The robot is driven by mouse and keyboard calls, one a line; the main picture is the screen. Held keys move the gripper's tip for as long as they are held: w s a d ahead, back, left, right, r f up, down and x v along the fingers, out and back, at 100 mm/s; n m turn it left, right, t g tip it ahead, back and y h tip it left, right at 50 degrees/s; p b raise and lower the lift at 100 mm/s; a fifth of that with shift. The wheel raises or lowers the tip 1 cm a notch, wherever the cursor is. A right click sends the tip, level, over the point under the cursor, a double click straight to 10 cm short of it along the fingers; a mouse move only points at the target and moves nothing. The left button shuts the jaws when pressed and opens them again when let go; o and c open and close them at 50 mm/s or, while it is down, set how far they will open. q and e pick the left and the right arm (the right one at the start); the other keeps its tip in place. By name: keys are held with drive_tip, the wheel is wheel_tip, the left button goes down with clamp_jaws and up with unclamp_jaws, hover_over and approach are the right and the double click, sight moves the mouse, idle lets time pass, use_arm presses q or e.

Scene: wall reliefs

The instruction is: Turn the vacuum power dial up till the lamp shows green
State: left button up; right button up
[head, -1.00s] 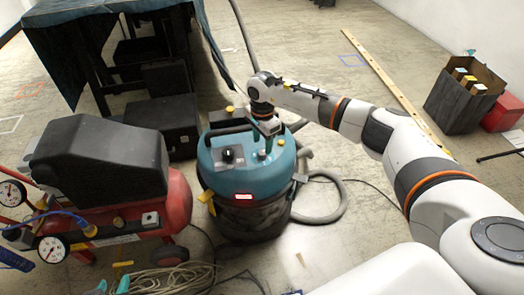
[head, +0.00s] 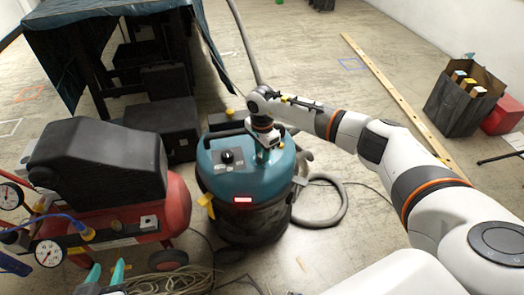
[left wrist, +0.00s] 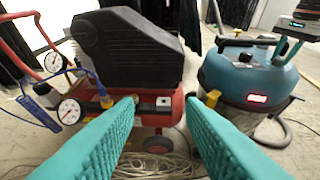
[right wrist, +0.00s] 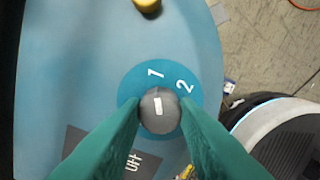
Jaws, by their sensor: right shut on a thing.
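The teal vacuum (head: 250,185) stands upright on the floor. Its lamp (head: 243,200) glows red with a pale centre, and looks red in the left wrist view (left wrist: 257,98). My right gripper (head: 263,153) is on the vacuum's top. In the right wrist view, its teal fingers are shut on a grey dial (right wrist: 160,110) marked 1, 2 and Off; its white mark points roughly at 1. A black knob (head: 227,156) is left of it, ungripped. I cannot tell which is the power dial. My left gripper (left wrist: 165,108) is open and empty near the red compressor (left wrist: 150,110).
The red compressor with gauges (head: 48,253) stands close left of the vacuum. A coiled cord (head: 170,280) lies in front, and a grey hose (head: 335,200) curls at right. A draped table (head: 100,60) is behind. Floor at right is partly clear.

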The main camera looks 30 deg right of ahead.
use_arm(q)
drive_tip(key=shift+f, duration=0.1)
use_arm(e)
drive_tip(key=m+p, duration=0.2)
drive_tip(key=m, duration=0.2)
drive_tip(key=shift+r, duration=0.15)
drive_tip(key=m+p, duration=0.2)
drive_tip(key=m, duration=0.2)
use_arm(q)
drive_tip(key=s+a+f+g+y, duration=0.1)
drive_tip(key=s+a+f+g, duration=0.1)
drive_tip(key=s+g, duration=0.2)
drive_tip(key=s+a+f+g+y+p, duration=0.1)
drive_tip(key=s+a+f+g, duration=0.1)
drive_tip(key=s+g, duration=0.3)
drive_tip(key=shift+s+a+f, duration=0.2)
drive_tip(key=shift+s+f, duration=0.15)
drive_tip(key=shift+s, duration=1.35)
use_arm(e)
drive_tip(key=shift+m, duration=1.9)
drive_tip(key=o, duration=1)
drive_tip(key=shift+c, duration=0.2)
